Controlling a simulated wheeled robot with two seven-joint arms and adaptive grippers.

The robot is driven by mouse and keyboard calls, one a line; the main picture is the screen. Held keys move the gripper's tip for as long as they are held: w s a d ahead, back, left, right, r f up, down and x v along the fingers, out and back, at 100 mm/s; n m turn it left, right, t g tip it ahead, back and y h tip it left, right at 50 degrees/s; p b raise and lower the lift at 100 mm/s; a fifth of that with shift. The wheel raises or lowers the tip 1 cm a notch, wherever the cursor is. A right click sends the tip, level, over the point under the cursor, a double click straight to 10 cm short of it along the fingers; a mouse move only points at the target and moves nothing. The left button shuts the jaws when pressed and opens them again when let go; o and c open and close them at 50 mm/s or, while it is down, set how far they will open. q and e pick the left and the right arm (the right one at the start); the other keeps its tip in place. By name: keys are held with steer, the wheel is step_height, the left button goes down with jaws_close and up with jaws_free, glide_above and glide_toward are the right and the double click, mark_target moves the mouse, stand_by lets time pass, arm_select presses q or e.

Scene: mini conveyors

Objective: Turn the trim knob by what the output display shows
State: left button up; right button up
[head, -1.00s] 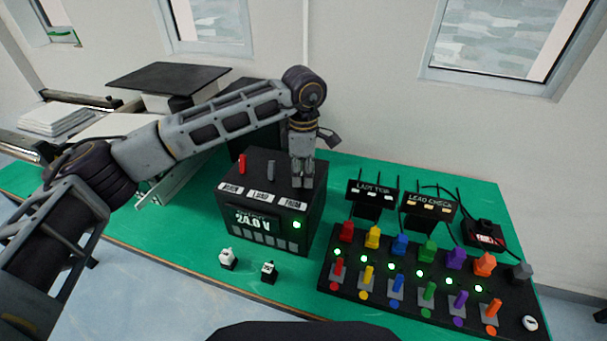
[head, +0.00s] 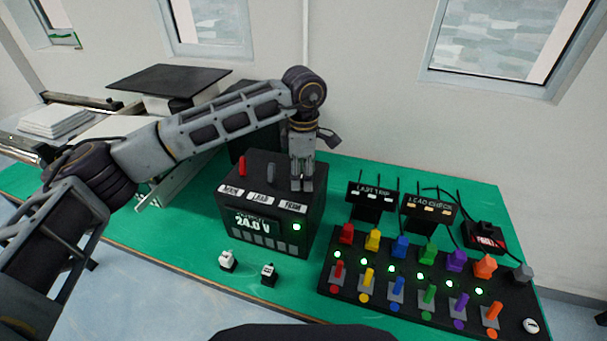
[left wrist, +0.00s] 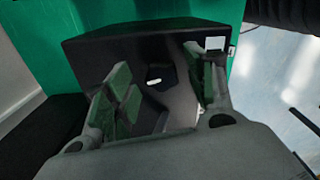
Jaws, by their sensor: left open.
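A black box (head: 226,208) stands on the green table, with labels that seem to read MAIN, LOAD and TRIM along its top front edge. Its output display (head: 252,223) reads 24.0 V, with a green light to its right. A red lever (head: 242,166) and a grey lever (head: 271,172) rise from the top. My left gripper (head: 302,185) points down over the right part of the top, behind the TRIM label (head: 293,206). In the left wrist view the gripper (left wrist: 160,95) is open, and the dark trim knob (left wrist: 160,76) with a white mark shows between its fingers. My right gripper is out of view.
To the right is a black panel (head: 350,281) with coloured knobs, levers and green lights. Behind it are two small signs (head: 371,192) and a black device (head: 483,237). A conveyor lies at the left.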

arm_select(q)
step_height(320, 180, up, 12)
steer(key=shift+f, duration=0.2)
stand_by(0.4)
stand_by(0.4)
